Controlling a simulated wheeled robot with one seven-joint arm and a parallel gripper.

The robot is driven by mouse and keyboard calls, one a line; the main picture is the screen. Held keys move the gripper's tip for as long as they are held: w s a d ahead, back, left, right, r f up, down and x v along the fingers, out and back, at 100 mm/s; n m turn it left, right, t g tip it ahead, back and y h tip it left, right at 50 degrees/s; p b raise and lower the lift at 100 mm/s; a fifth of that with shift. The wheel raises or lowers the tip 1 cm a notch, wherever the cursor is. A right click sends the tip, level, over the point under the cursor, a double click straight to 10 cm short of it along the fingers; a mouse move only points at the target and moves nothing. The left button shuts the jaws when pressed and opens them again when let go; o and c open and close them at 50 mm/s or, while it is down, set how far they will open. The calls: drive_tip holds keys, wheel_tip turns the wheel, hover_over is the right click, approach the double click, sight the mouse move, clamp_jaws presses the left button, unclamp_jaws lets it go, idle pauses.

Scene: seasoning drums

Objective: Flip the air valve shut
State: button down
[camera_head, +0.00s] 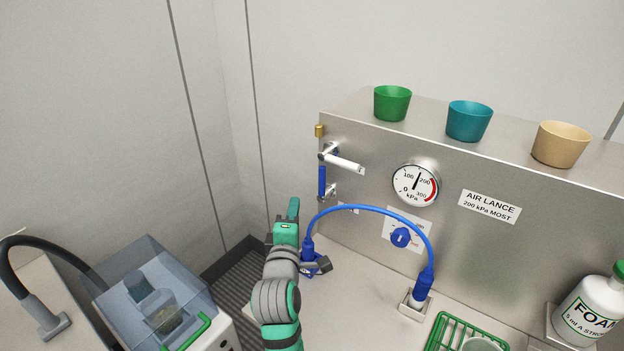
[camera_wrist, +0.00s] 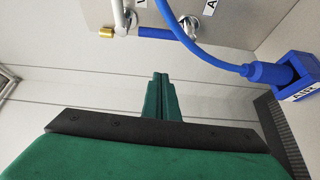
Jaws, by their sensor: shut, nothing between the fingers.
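The air valve looks to be the lower valve on the steel panel, with a blue lever (camera_head: 322,181) standing upright along the panel's left edge. In the wrist view its blue lever (camera_wrist: 156,33) runs left from the metal valve body (camera_wrist: 188,27), beside a label starting with "A". My gripper (camera_head: 293,208) is left of and below the lever in the head view, apart from it. In the wrist view my green fingers (camera_wrist: 161,80) are together and empty, with the lever beyond their tips.
A white lever (camera_head: 345,163) sits just above, pointing right. A blue hose (camera_head: 365,208) arches from a blue holder (camera_head: 315,265) beside my wrist to a second socket (camera_head: 414,305). A pressure gauge (camera_head: 416,184) and blue knob (camera_head: 401,237) are right. Cups (camera_head: 392,104) stand on top.

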drive_tip(key=shift+w+d+r, duration=0.15)
drive_tip(key=shift+w+r, duration=0.35)
drive_tip(key=shift+r, duration=0.25)
drive_tip(key=shift+w, duration=0.1)
drive_tip(key=w, duration=1)
drive_tip(key=shift+s+d, duration=0.35)
drive_tip(key=shift+d, duration=0.4)
drive_tip(key=shift+s+d, duration=0.3)
drive_tip(key=shift+d, duration=0.5)
drive_tip(key=shift+s+d, duration=0.35)
drive_tip(key=shift+d, duration=0.4)
